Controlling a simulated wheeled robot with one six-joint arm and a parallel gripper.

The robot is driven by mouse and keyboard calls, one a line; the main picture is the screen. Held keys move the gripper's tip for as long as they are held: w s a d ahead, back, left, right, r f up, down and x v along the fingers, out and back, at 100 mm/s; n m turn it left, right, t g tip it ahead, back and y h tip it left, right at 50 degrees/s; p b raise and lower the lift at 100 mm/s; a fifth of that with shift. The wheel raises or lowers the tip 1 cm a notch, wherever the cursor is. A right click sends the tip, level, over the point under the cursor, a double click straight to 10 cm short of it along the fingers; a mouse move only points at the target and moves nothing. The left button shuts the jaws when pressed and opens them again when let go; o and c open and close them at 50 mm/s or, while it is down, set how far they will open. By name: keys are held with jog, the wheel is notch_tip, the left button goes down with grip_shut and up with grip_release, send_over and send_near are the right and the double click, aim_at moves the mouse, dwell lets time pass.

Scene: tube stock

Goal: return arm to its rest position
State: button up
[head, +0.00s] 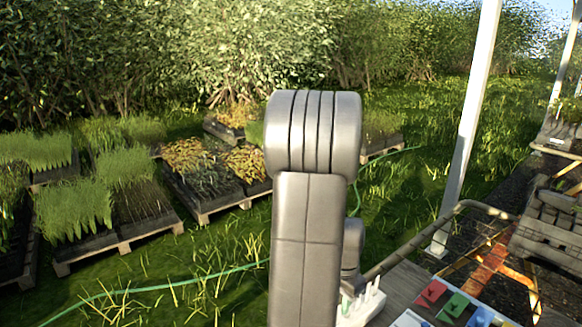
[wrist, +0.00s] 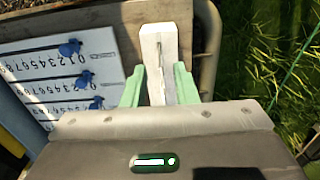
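My arm (head: 308,240) fills the middle of the head view. My gripper is hidden there behind the arm links. In the wrist view my gripper (wrist: 160,82) has two pale green fingers, which stand well apart. A white slotted block (wrist: 158,42) shows between and beyond the fingers, over the edge of a wooden bench. I see no sure grip on it, and whether the fingers touch it is hard to tell.
A white number board (wrist: 65,68) with blue markers lies left of the gripper. In the head view, a white holder with upright pieces (head: 362,303) and coloured cards (head: 452,306) sit on the bench. A white post (head: 468,120) stands right; plant pallets (head: 120,245) stand left on grass.

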notch_tip(320, 180, up, 9)
notch_tip(320, 180, down, 15)
jog(key=shift+s+r, duration=0.1)
notch_tip(320, 180, up, 7)
jog(key=p, duration=0.6)
